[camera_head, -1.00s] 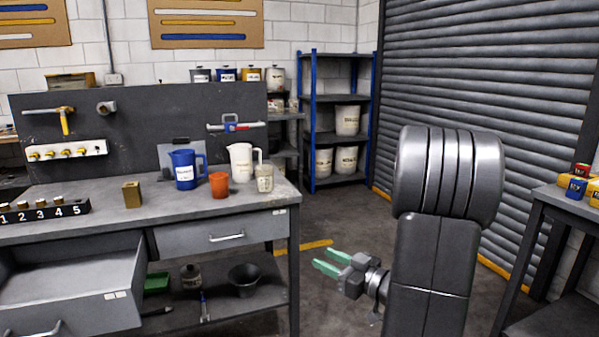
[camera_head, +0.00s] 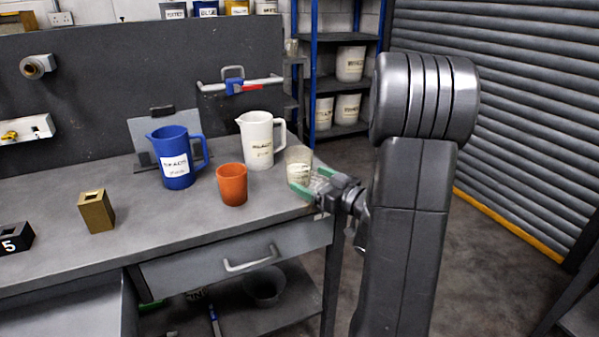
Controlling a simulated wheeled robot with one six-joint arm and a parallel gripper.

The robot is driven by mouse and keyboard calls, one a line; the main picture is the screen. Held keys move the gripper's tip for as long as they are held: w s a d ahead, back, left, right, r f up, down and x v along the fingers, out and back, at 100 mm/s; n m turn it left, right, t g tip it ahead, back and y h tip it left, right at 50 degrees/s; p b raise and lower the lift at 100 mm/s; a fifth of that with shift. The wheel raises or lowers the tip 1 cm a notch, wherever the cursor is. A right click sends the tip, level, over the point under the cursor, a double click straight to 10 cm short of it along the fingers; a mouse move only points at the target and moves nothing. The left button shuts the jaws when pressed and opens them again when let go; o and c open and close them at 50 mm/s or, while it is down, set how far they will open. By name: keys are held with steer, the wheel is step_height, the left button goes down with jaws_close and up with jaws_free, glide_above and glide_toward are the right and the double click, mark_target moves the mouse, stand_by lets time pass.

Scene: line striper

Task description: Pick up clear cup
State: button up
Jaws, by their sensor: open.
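The clear cup (camera_head: 299,161) stands upright near the right end of the grey workbench top (camera_head: 215,212). It is see-through with a faint label. My gripper (camera_head: 303,183) is open, with green fingers at the lower part of the cup, coming from the right. One finger shows at the cup's left front; the other is partly hidden behind the cup and the gripper body. I cannot tell whether the fingers touch the cup.
A white pitcher (camera_head: 257,141) stands close left of the cup. An orange cup (camera_head: 232,185) and a blue pitcher (camera_head: 175,158) stand farther left. A brass block (camera_head: 96,212) is at the bench's left. The drawer (camera_head: 235,259) below is shut.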

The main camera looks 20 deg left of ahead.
mark_target(299, 170)
steer(key=x, duration=0.5)
steer(key=shift+w+a+r, duration=0.25)
steer(key=shift+w+r, duration=0.1)
steer(key=c, duration=1.2)
